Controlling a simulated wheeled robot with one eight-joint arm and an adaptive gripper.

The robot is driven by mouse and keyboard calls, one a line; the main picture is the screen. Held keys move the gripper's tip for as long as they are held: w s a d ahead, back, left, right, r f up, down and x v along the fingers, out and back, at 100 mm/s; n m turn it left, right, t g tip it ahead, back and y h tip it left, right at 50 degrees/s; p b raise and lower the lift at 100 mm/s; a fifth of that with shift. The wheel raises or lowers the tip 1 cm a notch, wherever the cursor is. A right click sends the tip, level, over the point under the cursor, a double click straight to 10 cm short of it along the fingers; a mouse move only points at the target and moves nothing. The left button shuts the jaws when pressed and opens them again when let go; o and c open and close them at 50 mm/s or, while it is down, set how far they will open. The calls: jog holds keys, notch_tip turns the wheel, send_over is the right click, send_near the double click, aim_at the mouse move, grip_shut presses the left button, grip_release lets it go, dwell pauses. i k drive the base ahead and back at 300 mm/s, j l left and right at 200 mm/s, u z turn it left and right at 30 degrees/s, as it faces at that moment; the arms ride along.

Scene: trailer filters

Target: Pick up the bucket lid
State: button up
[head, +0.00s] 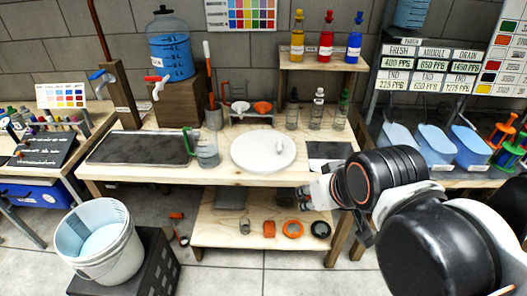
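The bucket lid appears to be the round white disc (252,151) lying flat on the wooden workbench (215,176). A small white knob or spout-like piece stands on its right half. My gripper (303,197) is at the bench's front edge, below and to the right of the disc and apart from it in the picture. Its dark fingers are small and seen from behind, so their opening is unclear. The open white bucket (118,262) stands at the lower left with a pale blue inside.
A clear jug (207,152) with a green handle stands left of the disc, and a dark mat (328,151) lies right. Bottles (316,112) and a funnel rack (250,108) stand behind. A lower shelf (240,240) holds small parts. Blue bins (435,146) are at the right.

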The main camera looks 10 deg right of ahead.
aim_at(261, 153)
jog(key=i+j, duration=0.35)
jog(key=i, duration=0.15)
jog(key=i+j, duration=0.75)
jog(key=i, duration=0.25)
jog(key=l, duration=0.1)
